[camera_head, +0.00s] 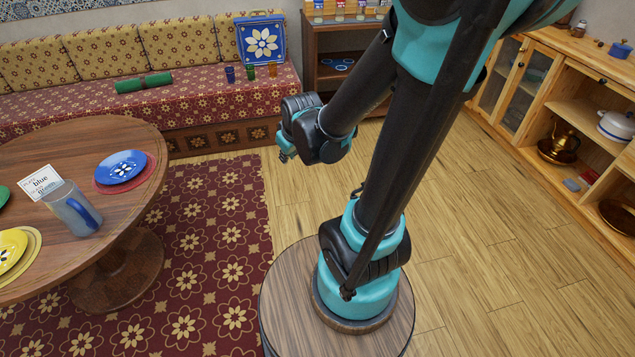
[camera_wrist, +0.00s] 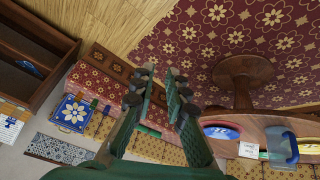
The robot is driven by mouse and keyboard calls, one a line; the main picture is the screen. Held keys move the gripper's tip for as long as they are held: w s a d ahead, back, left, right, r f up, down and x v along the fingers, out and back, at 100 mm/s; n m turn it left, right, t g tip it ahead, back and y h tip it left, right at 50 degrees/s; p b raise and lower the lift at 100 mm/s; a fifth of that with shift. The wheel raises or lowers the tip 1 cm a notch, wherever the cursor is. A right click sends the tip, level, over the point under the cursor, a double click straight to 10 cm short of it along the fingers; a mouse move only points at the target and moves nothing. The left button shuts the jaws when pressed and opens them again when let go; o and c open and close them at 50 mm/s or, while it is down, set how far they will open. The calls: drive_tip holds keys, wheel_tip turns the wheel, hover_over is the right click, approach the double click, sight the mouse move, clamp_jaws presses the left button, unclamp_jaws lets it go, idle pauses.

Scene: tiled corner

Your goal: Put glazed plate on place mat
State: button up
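In the head view a blue glazed plate (camera_head: 122,167) with a white flower lies on a red round place mat (camera_head: 151,178) on the round wooden table (camera_head: 95,150). A yellow plate (camera_head: 10,250) lies on a yellow mat (camera_head: 33,247) at the table's left front. A green piece (camera_head: 3,196) is cut off by the left edge. My gripper (camera_head: 284,157) hangs in the air right of the table, apart from the plates. In the wrist view my gripper (camera_wrist: 162,72) has a gap between its fingers and is empty. The blue plate (camera_wrist: 222,133) also shows there.
A grey-blue jug (camera_head: 72,208) with a card reading "blue" stands on the table. A cushioned bench (camera_head: 230,95) with three small cups lies behind, an open shelf (camera_head: 330,45) at the back, and a wooden cabinet (camera_head: 565,85) at right. The wooden floor is clear.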

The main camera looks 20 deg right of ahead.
drive_tip(key=s+d+f+m+g, duration=0.1)
drive_tip(key=s+d+m, duration=0.4)
drive_tip(key=s, duration=0.6)
drive_tip(key=shift+d+f+g+h, duration=0.2)
drive_tip(key=shift+f+g+h, duration=0.2)
drive_tip(key=shift+f, duration=0.25)
